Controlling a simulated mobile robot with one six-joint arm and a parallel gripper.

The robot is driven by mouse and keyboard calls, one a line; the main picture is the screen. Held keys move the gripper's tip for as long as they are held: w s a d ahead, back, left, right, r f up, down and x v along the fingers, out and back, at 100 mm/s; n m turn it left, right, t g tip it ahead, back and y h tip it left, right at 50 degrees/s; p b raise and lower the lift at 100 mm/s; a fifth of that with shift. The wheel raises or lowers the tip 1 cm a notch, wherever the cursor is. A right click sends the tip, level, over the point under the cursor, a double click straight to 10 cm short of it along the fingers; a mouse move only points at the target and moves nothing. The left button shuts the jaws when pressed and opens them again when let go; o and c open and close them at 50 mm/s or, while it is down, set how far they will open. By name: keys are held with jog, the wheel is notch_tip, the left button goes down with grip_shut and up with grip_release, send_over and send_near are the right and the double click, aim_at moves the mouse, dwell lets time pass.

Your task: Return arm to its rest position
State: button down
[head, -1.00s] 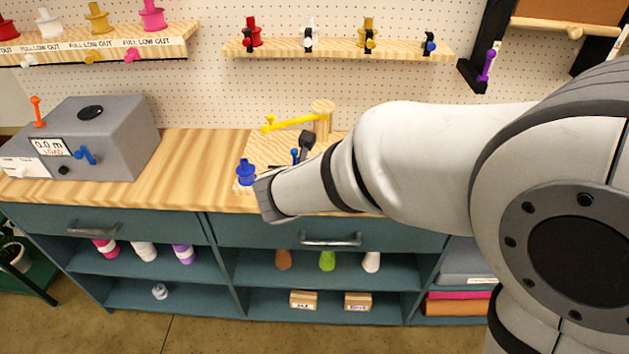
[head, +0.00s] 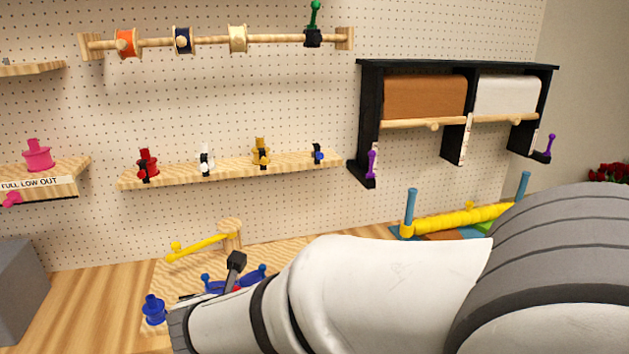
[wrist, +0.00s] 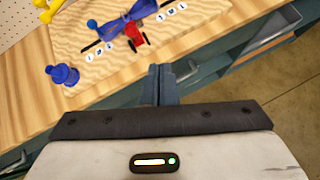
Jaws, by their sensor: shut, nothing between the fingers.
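My gripper (wrist: 160,85) shows in the wrist view with its two dark fingers shut together and nothing between them. It hangs near the front edge of the wooden bench, to the right of a blue spool-shaped piece (wrist: 62,75). In the head view my arm reaches in from the lower right, and its fingers are hidden. The blue spool-shaped piece (head: 153,310) stands just left of the arm's end. A light wooden board (wrist: 85,42) carries a blue bow-shaped part (wrist: 130,20) with a red piece (wrist: 134,33) at its middle.
A yellow bar (head: 200,247) on a wooden post stands behind the arm. A shelf with small spools (head: 230,173) and a black rack (head: 460,125) with brown and white rolls hang on the pegboard. A yellow roll (head: 455,219) lies at the right. Clear floor (wrist: 280,90) lies before the bench.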

jog(key=d+r+m+g+h, duration=0.2)
jog(key=d+m+g+h, duration=0.1)
jog(key=d+m, duration=1.6)
jog(key=s+d+m+g+y, duration=0.2)
jog(key=s+d+m+g, duration=0.1)
jog(key=s+d+m, duration=0.7)
jog(key=d+m, duration=0.4)
jog(key=m, duration=0.2)
jog(key=shift+s+f+g, duration=0.2)
jog(key=shift+f+g, duration=0.1)
